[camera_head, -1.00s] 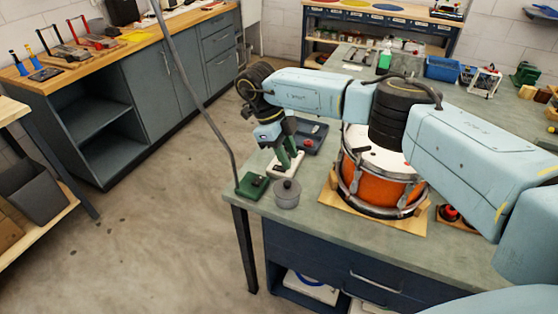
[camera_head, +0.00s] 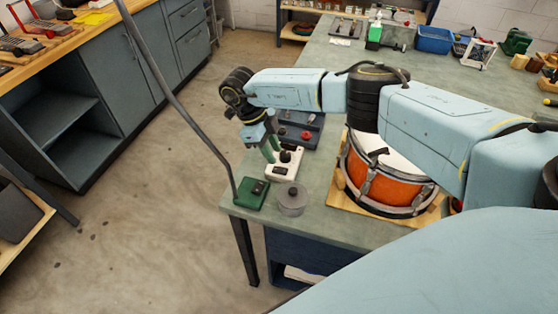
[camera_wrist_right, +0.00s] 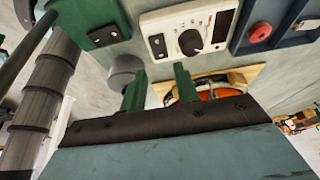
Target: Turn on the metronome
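A white box (camera_head: 284,164) with a black dial, which looks like the metronome, stands on the bench near its left end. In the right wrist view the white box (camera_wrist_right: 205,22) shows a large black dial (camera_wrist_right: 190,42), a small black switch at its left and another control at its right. My right gripper (camera_head: 269,150) is at the box's left side in the head view. In the right wrist view its two green fingers (camera_wrist_right: 160,86) are apart with nothing between them, pointing toward the box. Contact with the box cannot be told. My left gripper is not in view.
A green lamp base (camera_head: 251,194) with a tall post and a grey lidded pot (camera_head: 292,199) stand near the bench corner. A dark blue tray-like unit (camera_head: 301,128) with a red button lies behind the white box. An orange drum (camera_head: 385,187) stands to the right.

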